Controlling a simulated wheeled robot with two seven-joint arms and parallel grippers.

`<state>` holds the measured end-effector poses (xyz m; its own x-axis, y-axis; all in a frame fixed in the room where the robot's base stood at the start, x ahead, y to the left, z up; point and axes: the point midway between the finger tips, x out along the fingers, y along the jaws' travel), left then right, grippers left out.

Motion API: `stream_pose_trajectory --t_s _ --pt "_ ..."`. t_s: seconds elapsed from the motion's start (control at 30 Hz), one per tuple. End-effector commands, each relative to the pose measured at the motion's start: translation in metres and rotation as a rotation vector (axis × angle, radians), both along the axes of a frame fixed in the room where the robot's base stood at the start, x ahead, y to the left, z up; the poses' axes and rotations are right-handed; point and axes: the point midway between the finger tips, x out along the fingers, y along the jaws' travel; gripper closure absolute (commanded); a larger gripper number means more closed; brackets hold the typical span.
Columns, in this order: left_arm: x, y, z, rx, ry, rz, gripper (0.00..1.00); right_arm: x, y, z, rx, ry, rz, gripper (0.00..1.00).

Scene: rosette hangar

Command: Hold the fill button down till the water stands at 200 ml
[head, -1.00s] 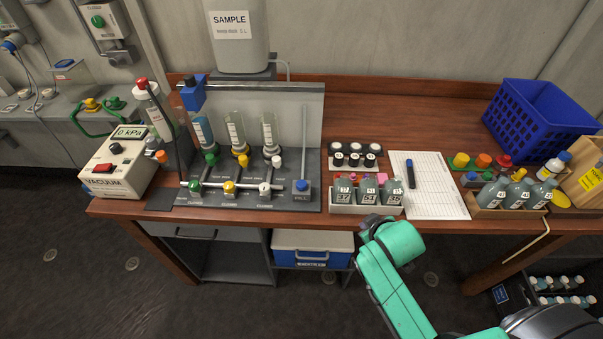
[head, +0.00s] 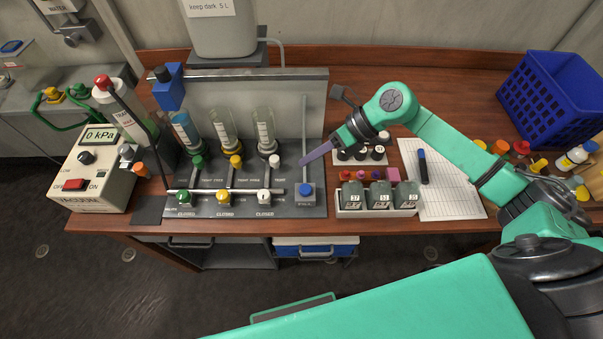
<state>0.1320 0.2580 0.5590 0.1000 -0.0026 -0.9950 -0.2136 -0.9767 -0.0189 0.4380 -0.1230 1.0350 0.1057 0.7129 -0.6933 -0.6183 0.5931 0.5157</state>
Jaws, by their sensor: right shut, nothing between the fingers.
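The fill button (head: 305,189) is a blue cap on a grey block at the right end of the dark filter panel, with a FILL label below it. My right gripper (head: 306,161) is shut and empty. Its fingertips point left and show just above the button in the picture, apart from it. Three clear graduated cylinders (head: 266,130) stand on the panel. The left one shows blue; the level against the marks is too small to read. My left gripper is not in view.
A rack of grey bottles (head: 377,198) and black-capped vials stand right of the panel, under my right forearm. A clipboard sheet with a marker (head: 423,167) and a blue crate (head: 548,98) are farther right. The vacuum box (head: 97,170) stands left.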

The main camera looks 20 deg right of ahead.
Motion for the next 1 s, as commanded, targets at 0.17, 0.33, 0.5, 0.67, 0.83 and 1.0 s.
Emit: stream_pose_trajectory --t_s 0.17,0.33,0.5,0.67,0.83,1.0 --pt "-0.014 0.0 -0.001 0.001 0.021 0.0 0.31 -0.001 -0.002 -0.001 -0.009 0.003 0.006 1.0" --pt "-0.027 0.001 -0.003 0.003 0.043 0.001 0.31 -0.001 -0.001 -0.002 -0.007 0.004 0.006 1.0" --pt "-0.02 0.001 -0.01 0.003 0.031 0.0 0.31 -0.002 -0.001 -0.014 -0.005 0.006 0.005 1.0" --pt "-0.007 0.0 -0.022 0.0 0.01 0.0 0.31 -0.002 0.0 -0.037 -0.005 0.006 0.005 1.0" --pt "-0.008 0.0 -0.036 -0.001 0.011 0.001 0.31 -0.002 0.0 -0.063 -0.003 0.006 0.004 1.0" --pt "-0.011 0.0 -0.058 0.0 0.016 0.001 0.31 -0.002 0.0 -0.086 -0.005 0.003 0.005 1.0"
